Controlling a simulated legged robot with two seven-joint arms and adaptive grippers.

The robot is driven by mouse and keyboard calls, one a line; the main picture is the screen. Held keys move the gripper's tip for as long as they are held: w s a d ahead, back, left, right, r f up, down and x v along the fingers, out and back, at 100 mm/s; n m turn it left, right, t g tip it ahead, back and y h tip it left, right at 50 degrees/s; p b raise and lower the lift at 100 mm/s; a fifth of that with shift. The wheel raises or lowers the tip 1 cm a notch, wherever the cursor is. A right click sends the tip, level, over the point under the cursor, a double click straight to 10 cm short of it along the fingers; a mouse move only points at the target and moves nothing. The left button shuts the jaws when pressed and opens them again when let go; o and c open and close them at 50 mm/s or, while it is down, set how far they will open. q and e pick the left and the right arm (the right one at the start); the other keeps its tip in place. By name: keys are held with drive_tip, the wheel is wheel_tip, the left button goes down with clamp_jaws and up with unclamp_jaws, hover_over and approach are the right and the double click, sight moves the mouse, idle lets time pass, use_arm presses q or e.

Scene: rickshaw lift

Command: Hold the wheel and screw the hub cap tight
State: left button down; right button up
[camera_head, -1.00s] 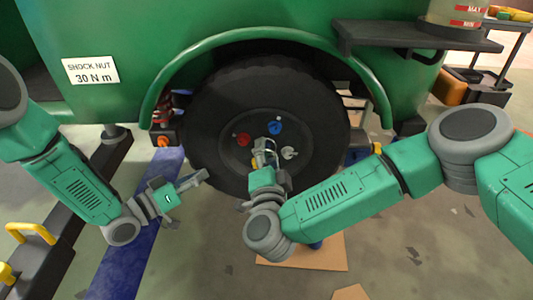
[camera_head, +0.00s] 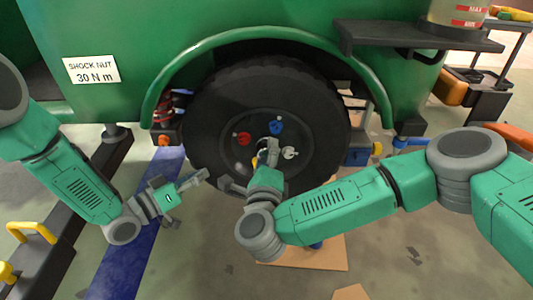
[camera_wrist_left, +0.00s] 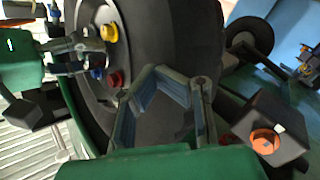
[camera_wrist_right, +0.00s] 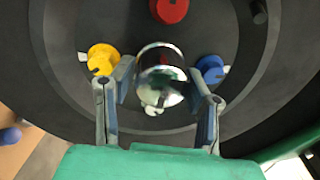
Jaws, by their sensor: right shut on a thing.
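The black wheel (camera_head: 205,125) sits upright in the green vehicle's arch. Its face carries red (camera_head: 243,139), blue (camera_head: 276,128), white (camera_head: 290,153) and yellow (camera_wrist_right: 102,60) knobs. The shiny chrome hub cap (camera_wrist_right: 162,72) is at the wheel's centre, between the fingers of my right gripper (camera_wrist_right: 162,76), which is shut on it. In the head view my right gripper (camera_head: 268,160) hides most of the cap. My left gripper (camera_head: 203,175) is at the wheel's lower left. In the left wrist view its fingertips (camera_wrist_left: 158,72) come together in front of the tyre, with nothing seen between them.
A dark shelf (camera_head: 420,38) juts out at upper right, with a trolley (camera_head: 480,90) beyond. A dark rail with yellow handles (camera_head: 30,232) runs at lower left. Cardboard (camera_head: 320,255) lies on the floor below the wheel. A sign (camera_head: 91,69) reads "SHOCK NUT 30 N m".

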drive_tip(key=m, duration=0.2)
drive_tip(key=f+m, duration=0.1)
drive_tip(key=m, duration=0.1)
drive_tip(key=shift+s+a+m+g, duration=0.1)
drive_tip(key=shift+s+m+g, duration=0.1)
drive_tip(key=shift+m+g, duration=0.1)
drive_tip(key=shift+m, duration=1.6)
drive_tip(key=o, duration=1.1)
drive_tip(key=shift+r, duration=0.1)
drive_tip(key=shift+o, duration=0.2)
drive_tip(key=shift+w+r, duration=0.1)
drive_tip(key=shift+w, duration=0.05)
drive_tip(key=shift+r, duration=0.1)
drive_tip(key=s+a, duration=0.1)
drive_tip(key=s, duration=1.1)
drive_tip(key=shift+f, duration=0.2)
